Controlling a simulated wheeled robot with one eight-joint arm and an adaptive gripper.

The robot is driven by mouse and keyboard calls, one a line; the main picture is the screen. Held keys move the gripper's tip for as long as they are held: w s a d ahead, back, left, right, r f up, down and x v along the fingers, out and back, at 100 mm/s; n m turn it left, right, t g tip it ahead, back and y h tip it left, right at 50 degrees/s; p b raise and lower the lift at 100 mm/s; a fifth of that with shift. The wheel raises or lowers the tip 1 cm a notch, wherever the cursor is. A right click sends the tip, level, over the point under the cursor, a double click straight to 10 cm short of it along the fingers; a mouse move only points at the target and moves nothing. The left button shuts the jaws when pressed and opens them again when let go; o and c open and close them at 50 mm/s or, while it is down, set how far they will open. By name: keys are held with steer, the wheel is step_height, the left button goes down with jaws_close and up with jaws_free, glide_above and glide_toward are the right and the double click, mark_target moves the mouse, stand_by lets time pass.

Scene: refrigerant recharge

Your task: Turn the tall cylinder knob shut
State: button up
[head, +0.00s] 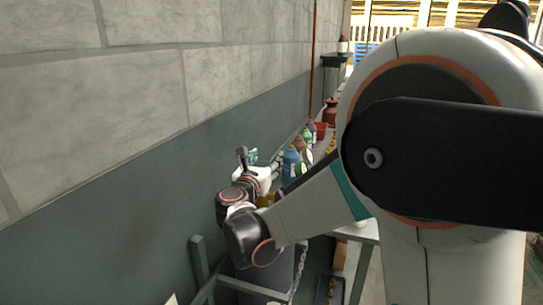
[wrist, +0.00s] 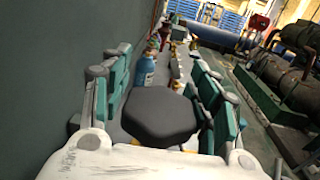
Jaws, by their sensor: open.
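My gripper (wrist: 163,82) is open in the wrist view, with a green-padded finger on each side. A dark grey, blunt-cornered knob (wrist: 160,115) shows between the fingers, close in front of the palm. It looks like the cylinder knob, but I cannot tell whether either finger touches it. In the head view my gripper (head: 260,164) is small, beside the wall and beyond my arm's bend. A tall dark grey cylinder (head: 272,278) stands below my arm, its upper part hidden by the arm. The knob cannot be made out clearly in the head view.
A green metal frame (head: 198,262) and a chain (head: 299,268) stand around the cylinder. The wall (head: 120,215) runs close along the left. Blue bottles (head: 291,162) and other containers line a bench beyond the gripper. In the wrist view, large pipes (wrist: 285,85) lie at right.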

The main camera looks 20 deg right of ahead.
steer(key=shift+w+d, duration=0.1)
steer(key=shift+w, duration=0.05)
steer(key=shift+c, duration=0.5)
steer(key=c, duration=0.9)
steer(key=shift+c, duration=0.8)
